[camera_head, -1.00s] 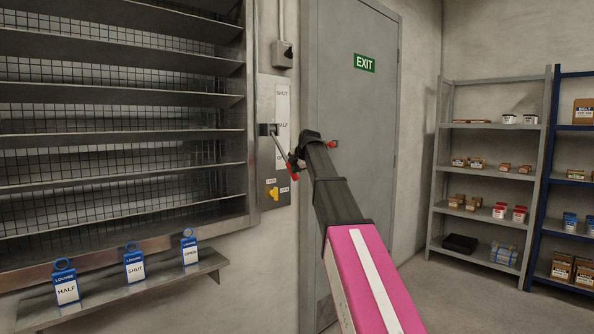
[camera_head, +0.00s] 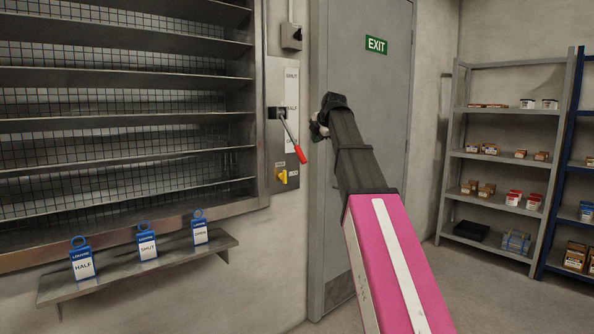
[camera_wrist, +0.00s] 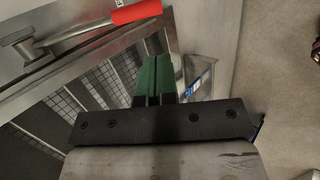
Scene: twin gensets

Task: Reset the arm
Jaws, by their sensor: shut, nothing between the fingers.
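My arm reaches up from the bottom right of the head view, in front of the door. My gripper (camera_head: 318,128) is at its far end, right of the wall panel and mostly hidden behind my wrist. In the wrist view my gripper (camera_wrist: 152,82) shows two green fingers pressed together with nothing between them. The lever with a red handle (camera_head: 296,149) slants down to the right from the panel. The same red handle (camera_wrist: 136,13) shows at the top of the wrist view, apart from my fingers.
The steel panel (camera_head: 278,145) carries a yellow knob (camera_head: 283,176) below the lever. A louvre (camera_head: 130,120) fills the left wall, above a ledge (camera_head: 140,272) with three tags. The door (camera_head: 395,150) is behind my arm. Shelves (camera_head: 500,150) stand at the right. Floor between is clear.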

